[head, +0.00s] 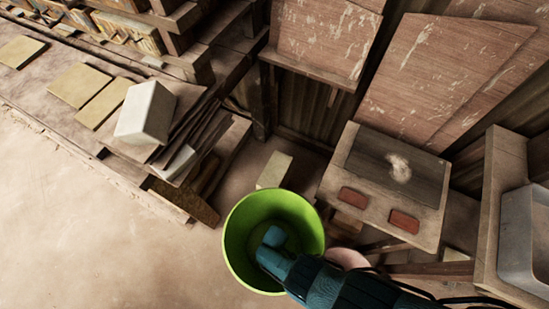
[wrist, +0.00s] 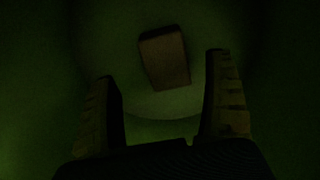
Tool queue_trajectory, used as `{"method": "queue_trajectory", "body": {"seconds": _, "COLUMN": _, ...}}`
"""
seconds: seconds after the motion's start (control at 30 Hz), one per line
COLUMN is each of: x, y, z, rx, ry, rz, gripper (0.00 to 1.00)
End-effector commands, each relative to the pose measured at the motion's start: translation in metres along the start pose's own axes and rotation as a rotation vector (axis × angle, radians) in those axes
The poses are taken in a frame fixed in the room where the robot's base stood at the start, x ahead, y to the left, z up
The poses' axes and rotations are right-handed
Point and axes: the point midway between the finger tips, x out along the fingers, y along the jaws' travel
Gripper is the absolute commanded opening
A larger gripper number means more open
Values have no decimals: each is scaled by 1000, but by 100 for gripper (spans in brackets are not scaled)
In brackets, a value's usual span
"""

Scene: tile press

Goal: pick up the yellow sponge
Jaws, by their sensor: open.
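A green bucket (head: 237,225) stands on the floor in the middle of the head view. My gripper (head: 272,240) reaches down into it. In the wrist view the inside is very dark. A block-shaped thing (wrist: 166,60), dull brownish in this light, lies ahead of my fingertips; it looks like the sponge, but its yellow cannot be made out. My two fingers are apart, one to its lower left and one to its right. Nothing is held between them. In the head view the block is hidden by the bucket and my gripper.
The bucket wall surrounds my gripper closely. A small table (head: 335,190) with two red blocks (head: 404,221) stands to the right. A low bench (head: 50,105) with a white block (head: 146,112) is at left. A pale block (head: 274,170) stands behind the bucket. Floor at lower left is clear.

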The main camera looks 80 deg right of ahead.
Motion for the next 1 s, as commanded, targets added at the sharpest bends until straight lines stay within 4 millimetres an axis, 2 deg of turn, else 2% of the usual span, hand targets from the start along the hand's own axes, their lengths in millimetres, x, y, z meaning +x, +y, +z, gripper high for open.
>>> {"method": "queue_trajectory", "body": {"seconds": 0.33, "x": 50, "y": -7, "z": -2, "rx": 0, "ry": 1, "rz": 0, "gripper": 85}}
{"method": "queue_trajectory", "body": {"seconds": 0.6, "x": 50, "y": -7, "z": -2, "rx": 0, "ry": 2, "rz": 0, "gripper": 85}}
{"method": "queue_trajectory", "body": {"seconds": 0.67, "x": 50, "y": -7, "z": -2, "rx": 0, "ry": 2, "rz": 0, "gripper": 77}}
{"method": "queue_trajectory", "body": {"seconds": 0.9, "x": 50, "y": -7, "z": -2, "rx": 0, "ry": 1, "rz": 0, "gripper": 31}}
{"method": "queue_trajectory", "body": {"seconds": 0.93, "x": 50, "y": -7, "z": -2, "rx": 0, "ry": 1, "rz": 0, "gripper": 27}}
{"method": "queue_trajectory", "body": {"seconds": 1.0, "x": 50, "y": -7, "z": -2, "rx": 0, "ry": 1, "rz": 0, "gripper": 27}}
